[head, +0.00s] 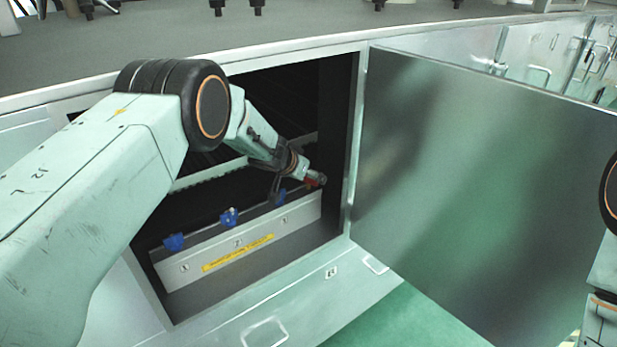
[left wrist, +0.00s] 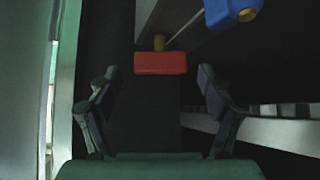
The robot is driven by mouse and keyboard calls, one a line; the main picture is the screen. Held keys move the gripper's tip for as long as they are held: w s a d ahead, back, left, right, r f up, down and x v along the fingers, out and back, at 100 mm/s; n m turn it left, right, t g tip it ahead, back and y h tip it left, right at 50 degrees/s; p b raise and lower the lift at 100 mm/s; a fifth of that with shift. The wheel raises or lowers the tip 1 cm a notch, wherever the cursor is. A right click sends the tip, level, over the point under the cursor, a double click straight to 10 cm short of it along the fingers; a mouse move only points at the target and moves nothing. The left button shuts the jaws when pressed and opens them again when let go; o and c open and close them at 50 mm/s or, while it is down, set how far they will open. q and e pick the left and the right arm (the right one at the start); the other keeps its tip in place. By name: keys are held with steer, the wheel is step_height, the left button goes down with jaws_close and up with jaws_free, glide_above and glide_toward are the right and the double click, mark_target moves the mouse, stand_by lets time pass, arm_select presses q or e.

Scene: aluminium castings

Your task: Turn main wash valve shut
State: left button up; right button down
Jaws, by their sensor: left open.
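A red valve handle (left wrist: 160,63) on a brass stem shows in the left wrist view, ahead of and between the fingers of my left gripper (left wrist: 158,80). The fingers are open, one on each side, and no contact with the handle shows. In the head view my left gripper (head: 300,178) is inside the open cabinet, at the right end of a grey panel (head: 304,212), with a bit of the red handle (head: 318,180) showing beside it. The gripper partly hides the handle there. My right gripper is out of view.
Blue valve handles (head: 229,217) line the panel's top, above numbers and a yellow label (head: 238,252). One blue handle (left wrist: 232,10) is close by in the left wrist view. The cabinet door (head: 480,190) stands open to the right. The cabinet's frame edge (left wrist: 66,90) is close on the left.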

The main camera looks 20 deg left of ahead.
arm_select(q)
steer(key=shift+d+r, duration=0.1)
steer(key=shift+d, duration=0.15)
steer(key=shift+w+a+f, duration=0.4)
steer(key=shift+f, duration=0.05)
steer(key=shift+a, duration=0.1)
steer(key=shift+c, duration=0.8)
steer(key=shift+s+d+r, duration=0.35)
steer(key=shift+s, duration=0.1)
steer(key=c, duration=0.5)
steer(key=shift+w+a+f, duration=0.1)
steer(key=shift+w+f, duration=0.05)
steer(key=c, duration=0.5)
